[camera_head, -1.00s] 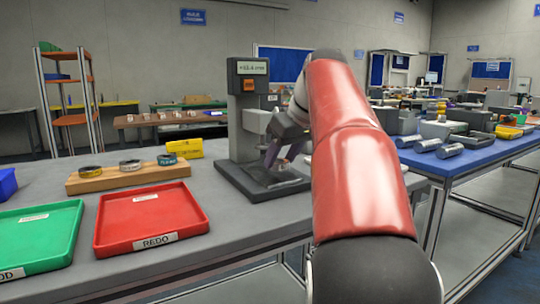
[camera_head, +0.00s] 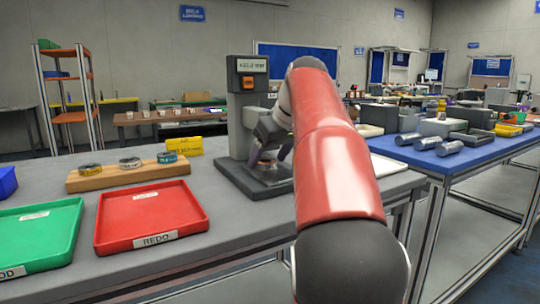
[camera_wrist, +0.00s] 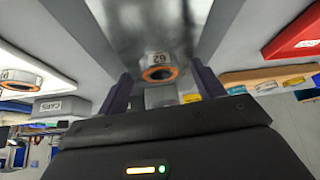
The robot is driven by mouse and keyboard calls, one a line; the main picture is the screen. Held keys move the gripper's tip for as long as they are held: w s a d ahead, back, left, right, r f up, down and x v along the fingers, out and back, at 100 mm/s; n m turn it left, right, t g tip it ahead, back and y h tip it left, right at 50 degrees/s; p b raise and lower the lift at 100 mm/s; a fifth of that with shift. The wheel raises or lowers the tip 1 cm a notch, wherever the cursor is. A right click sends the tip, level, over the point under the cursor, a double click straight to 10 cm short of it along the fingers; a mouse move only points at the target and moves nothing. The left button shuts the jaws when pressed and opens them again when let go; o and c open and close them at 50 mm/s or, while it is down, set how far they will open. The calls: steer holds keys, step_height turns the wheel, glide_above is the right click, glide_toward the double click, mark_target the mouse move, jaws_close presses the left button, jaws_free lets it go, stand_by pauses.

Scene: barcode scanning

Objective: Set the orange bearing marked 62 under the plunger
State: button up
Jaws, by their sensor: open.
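The orange bearing marked 62 (camera_wrist: 160,68) shows in the wrist view as a pale ring with an orange inner rim. It rests on a dark, shiny surface, between and slightly beyond the tips of my gripper (camera_wrist: 162,80). The gripper is open, with a gap on each side of the bearing. In the head view, my gripper (camera_head: 270,155) is low over the base (camera_head: 245,184) of the grey press (camera_head: 239,115). The plunger cannot be made out behind my gripper and arm.
A red REDO tray (camera_head: 110,225) and a green tray (camera_head: 70,240) lie to the left. A wooden board (camera_head: 90,183) with several rings stands behind them, beside a yellow sign (camera_head: 181,147). A blue table (camera_head: 465,161) with metal parts stands at the right.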

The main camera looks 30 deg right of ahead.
steer(key=shift+r, duration=0.1)
steer(key=p+v, duration=0.1)
steer(key=v, duration=1.1)
steer(key=shift+p, duration=0.3)
steer(key=shift+s, duration=0.15)
